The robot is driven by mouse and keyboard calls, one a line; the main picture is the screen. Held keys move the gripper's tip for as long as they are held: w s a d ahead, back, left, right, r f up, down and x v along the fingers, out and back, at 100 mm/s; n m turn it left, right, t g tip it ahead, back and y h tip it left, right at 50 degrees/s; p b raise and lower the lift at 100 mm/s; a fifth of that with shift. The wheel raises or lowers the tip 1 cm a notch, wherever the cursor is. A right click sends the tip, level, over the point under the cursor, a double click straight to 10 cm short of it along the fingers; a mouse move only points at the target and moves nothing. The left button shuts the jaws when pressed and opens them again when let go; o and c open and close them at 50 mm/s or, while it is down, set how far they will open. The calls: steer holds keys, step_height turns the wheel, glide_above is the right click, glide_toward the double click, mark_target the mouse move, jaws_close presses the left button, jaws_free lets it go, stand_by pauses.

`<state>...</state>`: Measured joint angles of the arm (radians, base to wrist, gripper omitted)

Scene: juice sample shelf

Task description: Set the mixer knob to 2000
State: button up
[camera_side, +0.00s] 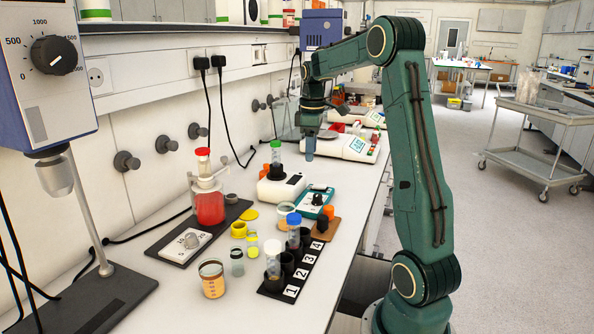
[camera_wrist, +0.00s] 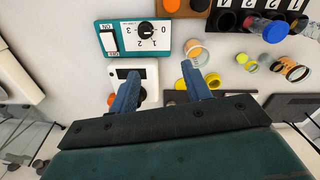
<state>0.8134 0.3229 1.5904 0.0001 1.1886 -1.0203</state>
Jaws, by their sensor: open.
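The mixer (camera_side: 40,75) stands at the left edge of the side view, blue and white on a metal stand. Its black knob (camera_side: 54,55) sits on a dial with 500 at left and 1000 at top; the lower numbers are partly cut off or small. The exact setting of the knob is hard to read. My gripper (camera_side: 309,148) hangs over the bench at the back, well to the right of the mixer. In the wrist view its two blue fingers (camera_wrist: 160,68) are apart with nothing between them.
A teal box with a small dial (camera_side: 317,201) and a white device (camera_side: 283,188) lie below the gripper. A numbered black rack (camera_side: 290,290), a red-liquid vessel (camera_side: 209,206) and a white knob plate (camera_side: 190,243) stand nearer the mixer. Wall knobs and a shelf line the left side.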

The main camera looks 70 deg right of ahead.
mark_target(318, 195)
steer(key=d, duration=0.1)
steer(key=d+f, duration=0.1)
steer(key=s+d+f, duration=0.1)
steer(key=d, duration=0.1)
steer(key=shift+a+f, duration=0.1)
step_height(318, 195, down, 14)
steer(key=shift+r, duration=0.25)
stand_by(0.6)
steer(key=c, duration=1)
